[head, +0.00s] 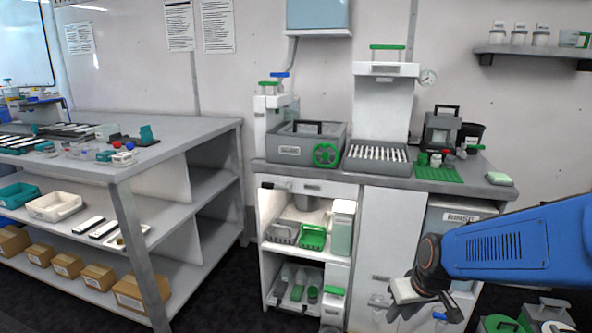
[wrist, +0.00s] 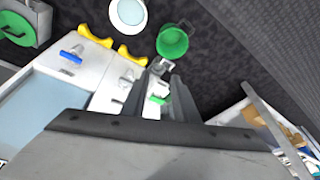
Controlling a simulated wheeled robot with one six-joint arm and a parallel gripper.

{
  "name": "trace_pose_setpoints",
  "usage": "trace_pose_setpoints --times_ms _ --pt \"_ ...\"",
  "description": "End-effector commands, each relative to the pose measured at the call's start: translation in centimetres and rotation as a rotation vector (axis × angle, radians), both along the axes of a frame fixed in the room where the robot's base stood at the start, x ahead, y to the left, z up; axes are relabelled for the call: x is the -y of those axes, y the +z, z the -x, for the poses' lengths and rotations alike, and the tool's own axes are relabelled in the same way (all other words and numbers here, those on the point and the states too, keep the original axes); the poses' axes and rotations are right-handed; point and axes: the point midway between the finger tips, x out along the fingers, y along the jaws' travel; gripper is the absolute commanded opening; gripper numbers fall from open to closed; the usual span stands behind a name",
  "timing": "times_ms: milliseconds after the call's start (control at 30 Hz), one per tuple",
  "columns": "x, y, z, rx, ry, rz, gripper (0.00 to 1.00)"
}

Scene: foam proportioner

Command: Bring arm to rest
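My blue arm (head: 520,245) reaches in from the right in the head view. It ends in a dark wrist joint and my pale gripper (head: 388,308), which hangs in front of the white cabinet's lower front. In the wrist view, my gripper (wrist: 160,102) shows as two dark grey fingers with a gap between them. The gap holds nothing that I can see; a green handle and white surfaces show beyond it. The fingertips are small and partly lost against the cabinet in the head view.
The cabinet's grey worktop (head: 470,185) carries a grey bin, a slotted rack and a white press. An open shelf with green and grey baskets (head: 313,237) is left of my gripper. A grey shelving table (head: 190,135) stands at left, with dark floor between.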

Motion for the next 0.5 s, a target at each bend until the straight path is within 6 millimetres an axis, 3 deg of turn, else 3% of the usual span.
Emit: trace_pose_setpoints --times_ms 200,500 --pt "0.4 4.3 3.5 0.035 -0.03 0.004 0.27" --pt "1.3 8.9 9.1 0.075 -0.085 0.021 0.27"
